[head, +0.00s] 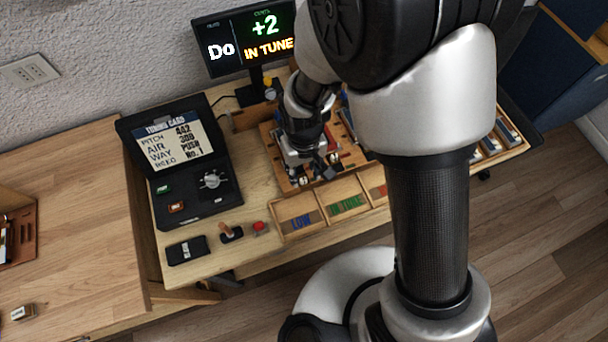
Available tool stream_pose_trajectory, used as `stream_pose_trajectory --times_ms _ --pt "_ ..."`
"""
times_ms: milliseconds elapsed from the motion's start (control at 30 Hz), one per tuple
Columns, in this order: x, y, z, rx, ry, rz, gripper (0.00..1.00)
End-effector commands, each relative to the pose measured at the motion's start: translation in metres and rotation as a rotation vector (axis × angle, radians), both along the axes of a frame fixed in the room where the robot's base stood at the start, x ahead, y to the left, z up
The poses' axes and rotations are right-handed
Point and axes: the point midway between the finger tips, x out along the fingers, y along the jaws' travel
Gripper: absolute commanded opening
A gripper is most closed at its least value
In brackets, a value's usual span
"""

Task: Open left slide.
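My gripper (314,173) points down over a wooden action board (274,150) on the workbench, in the middle of the head view. Its fingers are small and dark against the board. I cannot tell how far apart they are or whether they touch anything. Small light and dark parts sit near the fingertips, and red and blue parts show beside the wrist. I cannot make out the left slide; my gripper and arm cover much of the board.
A wooden tray (300,231) with blue, green and red pieces lies in front of the board. Left are a black case (200,205) with a tuning card, a black device (188,250), a joystick (231,233) and a red button (260,228). A monitor (246,40) reading "Do +2 IN TUNE" stands behind.

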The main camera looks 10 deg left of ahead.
Motion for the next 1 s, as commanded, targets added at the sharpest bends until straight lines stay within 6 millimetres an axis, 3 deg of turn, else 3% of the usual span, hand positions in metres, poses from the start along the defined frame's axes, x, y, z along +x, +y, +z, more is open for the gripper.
stream_pose_trajectory --times_ms 200,400,1000 --pt "0.000 0.000 0.047 0.002 -0.003 0.000 0.37" --pt "0.000 0.000 0.069 0.000 0.000 0.000 0.37" --pt "-0.001 0.000 0.072 -0.001 0.001 0.000 0.37"
